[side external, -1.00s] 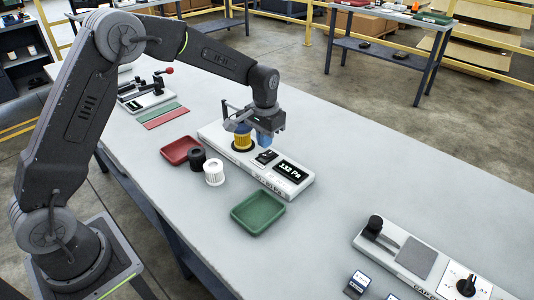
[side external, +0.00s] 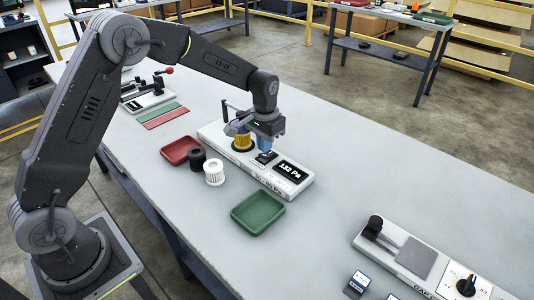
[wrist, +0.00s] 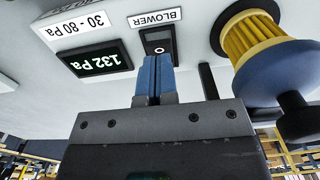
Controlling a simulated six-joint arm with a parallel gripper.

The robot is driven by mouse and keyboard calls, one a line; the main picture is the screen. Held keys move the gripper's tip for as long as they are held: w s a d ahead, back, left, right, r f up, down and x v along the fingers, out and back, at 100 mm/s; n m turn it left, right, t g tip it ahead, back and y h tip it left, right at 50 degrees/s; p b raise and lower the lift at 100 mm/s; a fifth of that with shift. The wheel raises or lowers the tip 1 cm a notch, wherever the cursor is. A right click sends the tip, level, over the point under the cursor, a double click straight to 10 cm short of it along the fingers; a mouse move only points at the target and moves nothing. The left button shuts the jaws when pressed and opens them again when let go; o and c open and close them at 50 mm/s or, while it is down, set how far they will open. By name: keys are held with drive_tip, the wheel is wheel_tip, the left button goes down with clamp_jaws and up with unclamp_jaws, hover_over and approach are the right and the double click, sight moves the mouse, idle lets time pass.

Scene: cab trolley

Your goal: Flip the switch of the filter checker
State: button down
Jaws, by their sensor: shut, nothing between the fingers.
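The filter checker (side external: 215,133) is a long pale box on the table, with a display (side external: 290,172) reading 132 Pa and a yellow filter (side external: 243,137) standing on it. Its dark rocker switch, labelled BLOWER, shows in the wrist view (wrist: 158,38) with a small round mark on it. In the side view the switch (side external: 264,157) lies between filter and display. My gripper (side external: 265,150) is shut and empty, pointing down at the switch. In the wrist view its blue fingertips (wrist: 154,60) are at the switch's near edge. I cannot tell whether they touch.
The filter stands close beside my gripper. A red tray (side external: 180,150), a black filter (side external: 197,159), a white filter (side external: 214,173) and a green tray (side external: 258,212) lie along the checker's near side. A gauge device (side external: 410,257) is at lower right. The table between is clear.

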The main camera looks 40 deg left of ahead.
sight(265, 155)
drive_tip(key=shift+f, duration=1.05)
idle(0.4)
drive_tip(key=shift+r, duration=3.5)
